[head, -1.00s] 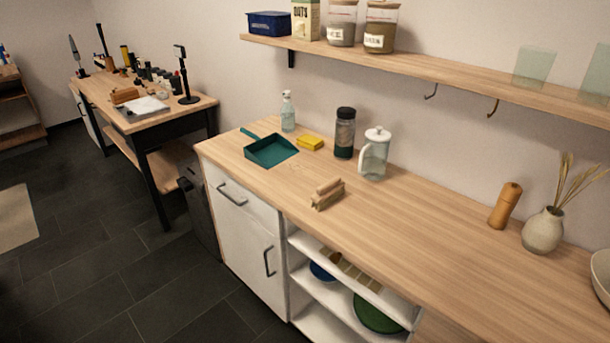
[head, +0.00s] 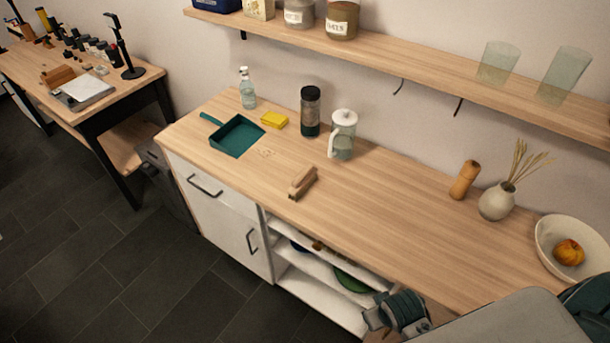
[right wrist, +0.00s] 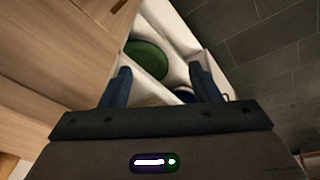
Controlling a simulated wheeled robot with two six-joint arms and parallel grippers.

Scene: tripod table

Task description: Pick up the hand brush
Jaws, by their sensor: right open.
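The hand brush (head: 302,182) lies on the wooden counter in the head view. It has a light wooden handle and back, with bristles along its lower side. My right gripper (head: 375,318) shows at the bottom of the head view, in front of the counter's open shelves and well apart from the brush. In the right wrist view its two dark fingers (right wrist: 160,88) are spread open with nothing between them. The brush is not clearly seen in that view. My left gripper is not in view.
A teal dustpan (head: 236,136), crumbs (head: 266,153), a yellow sponge (head: 274,120), a spray bottle (head: 247,92), a dark-lidded jar (head: 310,112) and a glass jug (head: 342,136) stand behind or left of the brush. The counter (head: 390,205) is clear to its right. A green dish (right wrist: 147,60) sits in the shelves.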

